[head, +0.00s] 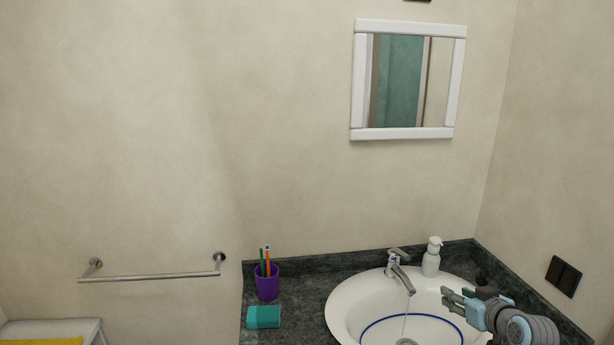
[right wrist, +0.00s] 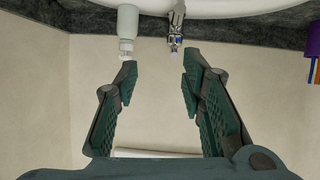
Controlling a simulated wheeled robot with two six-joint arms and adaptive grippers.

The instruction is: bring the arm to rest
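My right gripper (head: 447,296) reaches in from the lower right in the head view, over the right side of the white sink (head: 345,305). In the right wrist view my right gripper (right wrist: 160,72) has its two fingers spread apart with nothing between them. That view is upside down; the soap dispenser (right wrist: 127,25) and faucet (right wrist: 177,28) show beyond the fingertips. My left gripper is not in view.
On the dark counter (head: 300,295), the faucet (head: 398,270) has a thin stream below it, and a white soap dispenser (head: 431,260) stands beside it. A purple cup (head: 267,286) with brushes and a teal block (head: 263,317) are left. A towel bar (head: 155,276) is wall-mounted.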

